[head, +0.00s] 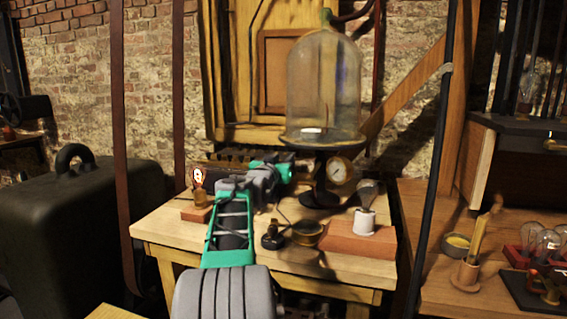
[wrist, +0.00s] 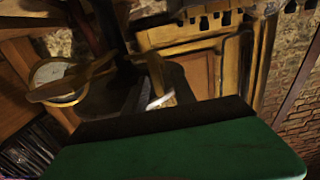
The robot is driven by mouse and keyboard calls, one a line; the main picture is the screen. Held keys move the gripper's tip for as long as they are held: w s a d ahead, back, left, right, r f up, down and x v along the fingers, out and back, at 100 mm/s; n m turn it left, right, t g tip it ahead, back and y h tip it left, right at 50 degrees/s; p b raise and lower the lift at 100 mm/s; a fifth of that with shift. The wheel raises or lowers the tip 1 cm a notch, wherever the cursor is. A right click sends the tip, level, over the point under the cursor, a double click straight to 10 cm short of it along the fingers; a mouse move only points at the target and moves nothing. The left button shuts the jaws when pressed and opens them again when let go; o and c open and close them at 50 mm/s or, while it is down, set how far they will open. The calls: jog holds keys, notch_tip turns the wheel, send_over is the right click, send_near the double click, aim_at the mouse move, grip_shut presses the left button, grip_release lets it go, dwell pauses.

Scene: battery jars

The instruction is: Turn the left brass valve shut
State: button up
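My gripper (head: 292,170) reaches over the table to the left side of the black stand (head: 322,160) under a glass bell jar (head: 322,85). Its fingers are too small and covered to show whether they are open. A round gauge (head: 338,171) with a brass rim is on the stand's right side. In the wrist view the gauge (wrist: 52,72) is at the left, with a brass bar (wrist: 80,82) crossing in front of it, perhaps a valve handle. I cannot make out the left brass valve for certain; my gripper may hide it. My green gripper housing fills the bottom of the wrist view.
The wooden table (head: 160,233) carries a glowing bulb (head: 198,178) at left, a small brass dish (head: 307,233), and a bulb in a white socket (head: 365,220) on a reddish board. A dark case (head: 80,230) stands left. A right-hand bench (head: 425,285) holds more bulbs.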

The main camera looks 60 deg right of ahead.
jog(key=shift+w+d, duration=0.15)
jog(key=shift+d, duration=0.7)
jog(key=shift+c, duration=0.2)
grip_shut()
